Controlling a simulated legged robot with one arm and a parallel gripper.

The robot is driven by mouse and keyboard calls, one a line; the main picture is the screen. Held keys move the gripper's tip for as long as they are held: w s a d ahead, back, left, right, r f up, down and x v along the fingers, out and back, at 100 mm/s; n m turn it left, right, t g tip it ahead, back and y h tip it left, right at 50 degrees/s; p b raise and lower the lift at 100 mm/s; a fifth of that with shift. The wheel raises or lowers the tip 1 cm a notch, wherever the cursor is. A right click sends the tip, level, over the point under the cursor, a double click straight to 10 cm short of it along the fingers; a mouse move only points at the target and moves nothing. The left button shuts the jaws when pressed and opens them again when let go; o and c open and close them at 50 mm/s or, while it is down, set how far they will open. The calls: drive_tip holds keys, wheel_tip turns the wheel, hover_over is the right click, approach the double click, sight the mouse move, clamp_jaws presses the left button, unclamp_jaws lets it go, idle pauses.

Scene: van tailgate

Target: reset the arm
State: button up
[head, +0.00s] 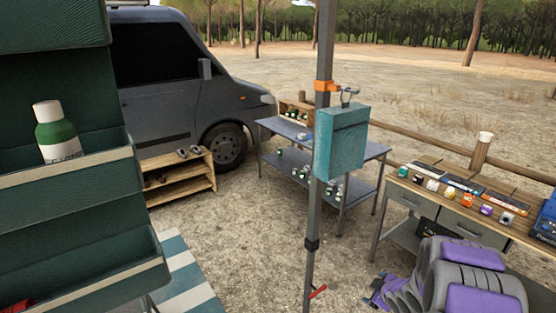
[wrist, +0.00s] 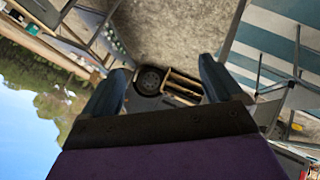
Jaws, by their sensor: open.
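My gripper (wrist: 163,68) shows in the wrist view with its two dark fingers spread apart. Nothing is between the fingers, and beyond them are bare ground, a van wheel and a wooden shelf, all at a distance. The wrist picture is tilted far over, with sky at the lower left. In the head view my grey and purple arm (head: 470,278) is at the lower right, in front of the wooden-topped workbench (head: 440,207). The gripper's fingers cannot be made out clearly there.
A green pocket rack (head: 75,195) holding a green bottle (head: 56,132) stands close at left. A pole (head: 318,215) with a teal box (head: 341,140) stands mid-view. Behind are a grey van (head: 165,85), a low wooden shelf (head: 178,183) and a metal table (head: 300,140). Gravel between is clear.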

drive_tip(key=s+a+r+m+g+h, duration=0.35)
drive_tip(key=s+r+m, duration=0.25)
drive_tip(key=s+r, duration=0.8)
drive_tip(key=s+a+r+m+g+y, duration=0.1)
drive_tip(key=s+a, duration=0.3)
drive_tip(key=s, duration=0.6)
drive_tip(key=s+a+r+m+g+y, duration=0.1)
drive_tip(key=s+a+r+m+g, duration=0.1)
drive_tip(key=s, duration=0.8)
drive_tip(key=s+a+r+m+g+y, duration=0.1)
drive_tip(key=s+a+r+g, duration=0.3)
drive_tip(key=s+a, duration=0.4)
drive_tip(key=shift+s+r, duration=0.15)
drive_tip(key=shift+s, duration=1)
drive_tip(key=shift+c, duration=0.3)
